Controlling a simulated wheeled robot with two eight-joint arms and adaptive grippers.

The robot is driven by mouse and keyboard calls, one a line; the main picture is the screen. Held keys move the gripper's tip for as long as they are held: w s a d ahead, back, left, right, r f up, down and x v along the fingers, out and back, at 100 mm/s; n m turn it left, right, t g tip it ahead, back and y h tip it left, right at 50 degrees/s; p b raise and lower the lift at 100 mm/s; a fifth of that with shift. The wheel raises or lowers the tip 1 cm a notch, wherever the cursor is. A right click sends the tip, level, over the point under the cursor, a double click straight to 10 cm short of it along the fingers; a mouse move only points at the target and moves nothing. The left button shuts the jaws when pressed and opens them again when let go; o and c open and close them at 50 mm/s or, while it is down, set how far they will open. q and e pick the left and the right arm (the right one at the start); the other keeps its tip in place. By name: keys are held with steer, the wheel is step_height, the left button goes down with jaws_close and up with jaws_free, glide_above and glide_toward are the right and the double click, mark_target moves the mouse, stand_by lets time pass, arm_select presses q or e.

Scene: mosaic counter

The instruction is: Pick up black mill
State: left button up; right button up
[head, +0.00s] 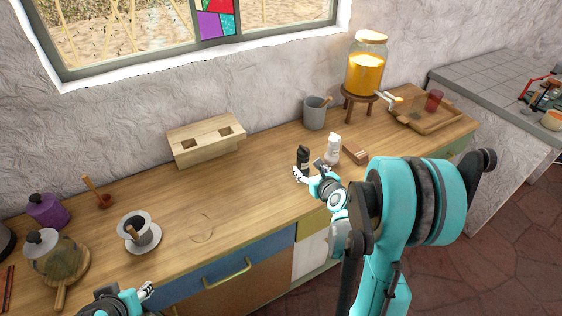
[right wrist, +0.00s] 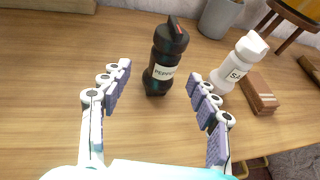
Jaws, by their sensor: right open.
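The black mill (head: 303,156) stands upright on the wooden counter (head: 240,205), with a white mill (head: 333,149) to its right. In the right wrist view the black mill (right wrist: 165,58) carries a label reading "PEPPER". My right gripper (head: 312,175) is open, and its two fingers (right wrist: 160,88) are spread wide with bare counter between them. The black mill stands just beyond the fingertips, roughly between them, and looks untouched. My left gripper (head: 147,290) is at the bottom edge of the head view, over the counter's front; its finger opening is too small to tell.
A brown block (head: 355,152) lies right of the white mill. Behind stand a grey crock (head: 315,113) and a drink dispenser (head: 366,68) on a stool. A wooden holder (head: 206,140) sits against the wall.

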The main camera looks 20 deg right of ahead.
mark_target(305, 162)
steer(key=shift+w+d+f, duration=0.1)
steer(key=shift+w+f, duration=0.15)
steer(key=shift+w, duration=0.1)
steer(key=shift+w+d+f+b, duration=0.2)
steer(key=shift+w, duration=0.2)
steer(key=shift+w+d+f+b, duration=0.15)
steer(key=shift+w+b, duration=0.05)
steer(key=shift+w, duration=0.15)
steer(key=x, duration=0.1)
steer(key=b+x, duration=0.1)
steer(key=x, duration=0.3)
steer(key=shift+w+d+r+b, duration=0.1)
steer(key=shift+w+r+b, duration=0.15)
steer(key=shift+r+b, duration=0.1)
steer(key=shift+s, duration=0.1)
steer(key=shift+c, duration=1.3)
steer(key=c, duration=1.1)
steer(key=shift+r, duration=0.1)
steer(key=shift+c, duration=0.2)
